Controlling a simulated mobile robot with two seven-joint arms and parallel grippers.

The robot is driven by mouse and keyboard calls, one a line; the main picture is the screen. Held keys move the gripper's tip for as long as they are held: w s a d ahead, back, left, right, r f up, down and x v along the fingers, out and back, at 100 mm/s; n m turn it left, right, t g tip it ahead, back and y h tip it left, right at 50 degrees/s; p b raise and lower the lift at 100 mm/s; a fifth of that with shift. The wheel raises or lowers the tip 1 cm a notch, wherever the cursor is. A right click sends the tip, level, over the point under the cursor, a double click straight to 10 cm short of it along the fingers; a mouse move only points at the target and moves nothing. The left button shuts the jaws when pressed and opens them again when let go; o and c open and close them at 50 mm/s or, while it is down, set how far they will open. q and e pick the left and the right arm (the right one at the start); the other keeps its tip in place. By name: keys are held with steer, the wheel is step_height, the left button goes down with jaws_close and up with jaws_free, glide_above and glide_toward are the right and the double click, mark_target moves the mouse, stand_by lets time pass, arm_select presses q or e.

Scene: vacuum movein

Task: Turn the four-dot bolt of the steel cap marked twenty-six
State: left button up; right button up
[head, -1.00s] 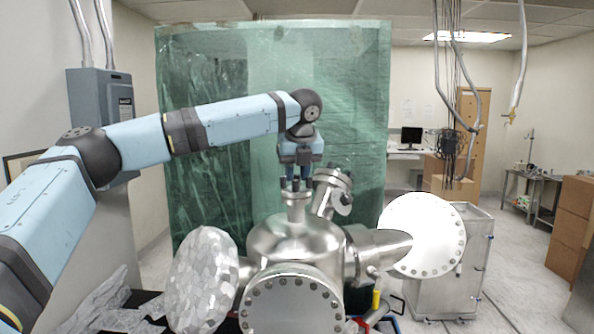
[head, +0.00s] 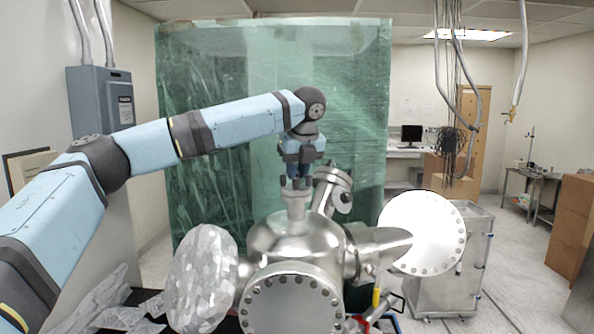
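A steel vacuum chamber (head: 290,240) stands in the middle of the head view, with several flanged ports. My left gripper (head: 296,184) points down at the narrow upright port (head: 296,207) on its top. The fingertips are at or just above this port's cap, and they hide most of it. I cannot tell whether they touch a bolt or how far apart they are. A tilted capped port (head: 330,186) stands just right of the gripper. The number twenty-six and the bolt dots are too small to read. My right gripper is not in view.
A foil-wrapped flange (head: 201,280) sticks out at the left, and a large bright round flange (head: 424,233) at the right. A bolted flange (head: 291,306) faces me. A green plastic curtain (head: 220,130) hangs behind. Cables (head: 452,130) hang at the right.

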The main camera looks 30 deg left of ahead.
arm_select(q)
steer(key=shift+r, duration=0.15)
steer(key=b+v, duration=0.1)
steer(key=v, duration=1.2)
steer(key=shift+s+d+r+b, duration=0.2)
steer(key=shift+s+r+b, duration=0.05)
steer(key=shift+r+b, duration=0.05)
steer(key=shift+w+f, duration=0.1)
